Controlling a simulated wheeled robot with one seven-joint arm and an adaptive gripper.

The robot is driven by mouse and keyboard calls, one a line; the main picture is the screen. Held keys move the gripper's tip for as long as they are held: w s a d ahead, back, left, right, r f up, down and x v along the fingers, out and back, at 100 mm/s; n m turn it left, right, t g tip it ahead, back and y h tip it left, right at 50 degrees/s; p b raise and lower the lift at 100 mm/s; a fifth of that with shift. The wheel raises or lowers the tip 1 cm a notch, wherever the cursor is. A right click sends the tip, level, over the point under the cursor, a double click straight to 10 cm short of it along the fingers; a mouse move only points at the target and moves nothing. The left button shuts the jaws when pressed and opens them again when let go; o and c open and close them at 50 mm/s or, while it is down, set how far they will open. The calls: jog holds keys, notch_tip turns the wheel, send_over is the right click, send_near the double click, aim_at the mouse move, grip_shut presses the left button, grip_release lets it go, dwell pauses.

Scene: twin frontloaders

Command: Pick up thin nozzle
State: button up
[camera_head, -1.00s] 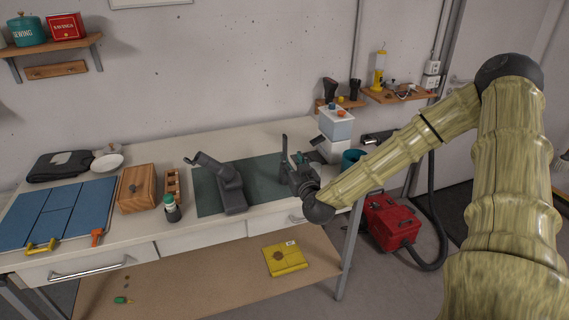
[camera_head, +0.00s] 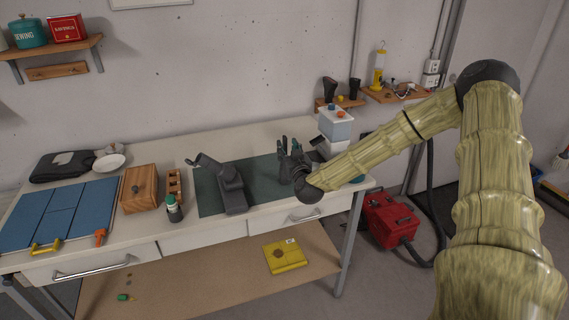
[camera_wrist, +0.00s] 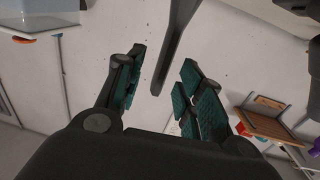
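The thin nozzle (camera_wrist: 174,48) is a long, dark grey, tapered piece. In the wrist view it reaches down from the top edge, and its narrow end lies between my fingers as seen from there. In the head view a slim dark upright shape at the right part of the bench appears to be the nozzle (camera_head: 284,168), partly merged with my gripper. My gripper (camera_head: 291,147) is beside it. In the wrist view my gripper (camera_wrist: 163,62) is open, with teal pads on both sides of the nozzle and gaps visible. Contact cannot be seen.
A dark grey angled device (camera_head: 231,187) stands on the green mat (camera_head: 207,190) to the left. A white-and-blue container (camera_head: 336,125) stands close behind on the right. A wooden box (camera_head: 138,188) and blue panels (camera_head: 58,215) lie farther left. A red case (camera_head: 391,219) sits on the floor.

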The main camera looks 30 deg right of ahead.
aim_at(285, 143)
jog(key=shift+p+x, duration=0.6)
jog(key=shift+x, duration=1.1)
jog(key=shift+r, duration=0.1)
grip_shut()
